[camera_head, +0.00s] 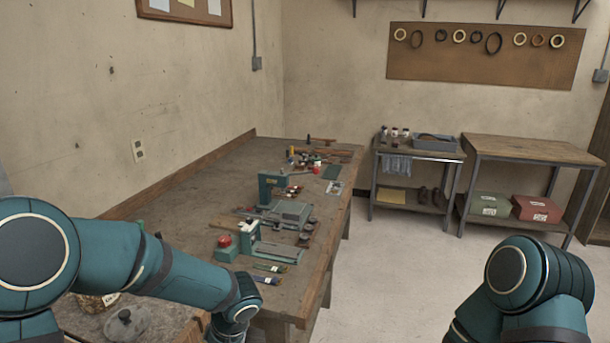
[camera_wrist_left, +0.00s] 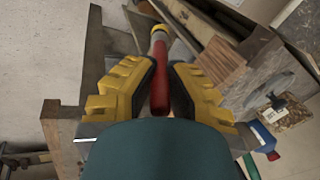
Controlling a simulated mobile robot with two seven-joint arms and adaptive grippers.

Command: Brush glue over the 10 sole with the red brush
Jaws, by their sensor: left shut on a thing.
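My left gripper (camera_wrist_left: 160,85), with yellow finger pads, is shut on a red handle (camera_wrist_left: 159,88) in the left wrist view. The handle looks like that of the red brush; a pale metal band (camera_wrist_left: 158,36) shows at its far end, and its tip cannot be made out. In the head view my left arm reaches over the near end of the bench, and its gripper is out of sight below the frame. No sole marked 10 can be made out in either view. My right gripper is not in view.
The long wooden bench (camera_head: 190,206) holds a teal machine (camera_head: 268,188), a second teal device with a red knob (camera_head: 226,241), and several small tools. A round grey lid (camera_head: 126,323) sits at the near left corner. A side table (camera_head: 530,150) stands at the back right.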

